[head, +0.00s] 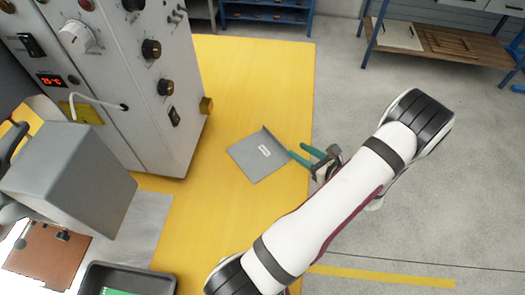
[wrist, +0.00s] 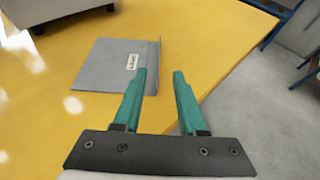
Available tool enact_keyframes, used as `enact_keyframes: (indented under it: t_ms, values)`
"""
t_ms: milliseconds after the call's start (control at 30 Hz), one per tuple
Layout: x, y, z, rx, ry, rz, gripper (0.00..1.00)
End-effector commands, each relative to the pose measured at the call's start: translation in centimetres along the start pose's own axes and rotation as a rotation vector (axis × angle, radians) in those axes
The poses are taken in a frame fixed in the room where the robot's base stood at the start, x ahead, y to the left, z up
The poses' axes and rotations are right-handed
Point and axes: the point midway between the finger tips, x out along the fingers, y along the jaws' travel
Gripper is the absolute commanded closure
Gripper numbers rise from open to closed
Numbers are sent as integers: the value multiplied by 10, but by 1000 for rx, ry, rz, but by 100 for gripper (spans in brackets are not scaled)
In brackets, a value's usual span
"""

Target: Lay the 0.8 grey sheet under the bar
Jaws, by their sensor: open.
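A grey sheet (head: 252,163) with a white label and a raised flange along one edge lies flat on the yellow table. My gripper (head: 299,155) has teal fingers and is at the sheet's right side, close to the flanged edge. In the wrist view the fingers (wrist: 159,75) are apart with nothing between them, and the left fingertip overlaps the flange in the picture. I cannot tell whether it touches. A grey box-shaped head (head: 75,170) stands at the left; no bar can be made out for sure.
A grey control cabinet (head: 125,75) with knobs stands on the yellow table (head: 250,75). A black tray (head: 125,280) with something green inside is at the bottom left. The table's right edge is close to my gripper. The table beyond the sheet is clear.

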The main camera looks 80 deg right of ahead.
Motion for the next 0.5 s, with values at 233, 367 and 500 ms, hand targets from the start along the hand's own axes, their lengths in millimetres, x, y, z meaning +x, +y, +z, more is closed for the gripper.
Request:
enact_keyframes:
  t_ms: [233,367,500]
  values:
    - [44,0,-1,-1,1,1,59]
    - [68,2,-4,-1,1,4,59]
    - [91,2,-6,0,1,2,59]
